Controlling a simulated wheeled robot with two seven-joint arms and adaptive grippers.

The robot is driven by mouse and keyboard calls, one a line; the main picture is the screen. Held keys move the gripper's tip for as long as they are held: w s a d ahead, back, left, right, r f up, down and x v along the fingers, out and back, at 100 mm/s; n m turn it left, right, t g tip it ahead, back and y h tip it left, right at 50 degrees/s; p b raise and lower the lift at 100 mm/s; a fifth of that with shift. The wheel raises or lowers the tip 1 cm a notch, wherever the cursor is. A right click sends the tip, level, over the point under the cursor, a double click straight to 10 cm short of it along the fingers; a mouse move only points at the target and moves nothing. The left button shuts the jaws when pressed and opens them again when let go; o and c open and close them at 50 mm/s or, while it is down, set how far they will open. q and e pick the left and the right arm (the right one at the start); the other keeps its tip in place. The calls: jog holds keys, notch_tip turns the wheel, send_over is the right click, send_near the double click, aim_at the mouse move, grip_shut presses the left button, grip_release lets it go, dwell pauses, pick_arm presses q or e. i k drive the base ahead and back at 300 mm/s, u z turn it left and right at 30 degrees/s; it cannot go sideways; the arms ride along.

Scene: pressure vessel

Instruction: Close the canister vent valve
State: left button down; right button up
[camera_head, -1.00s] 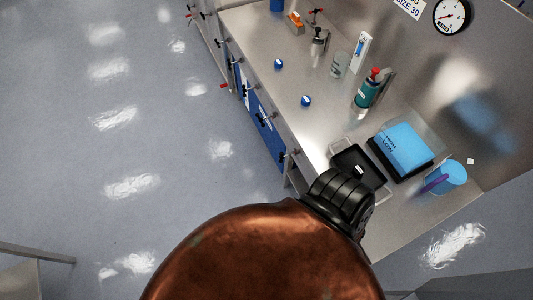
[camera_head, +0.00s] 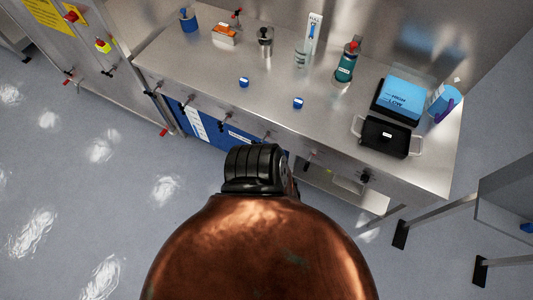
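A green canister (camera_head: 345,66) with a red top stands upright toward the back of the steel bench. A small silver metal vessel (camera_head: 265,43) with a dark top stands left of it. A red-handled fitting (camera_head: 237,18) sits behind an orange item, near the silver vessel. Which of these carries the vent valve, and its setting, is too small to tell.
The steel bench (camera_head: 185,58) has two blue caps (camera_head: 244,82), a clear beaker (camera_head: 302,54), a black tray (camera_head: 386,136), a blue-topped box (camera_head: 402,97) and a blue cup (camera_head: 443,102). Valve handles line its front. A cabinet (camera_head: 75,35) is at left; floor in front is open.

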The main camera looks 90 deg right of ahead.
aim_at(308, 164)
jog(key=i, duration=1.1)
jog(key=z, duration=3.4)
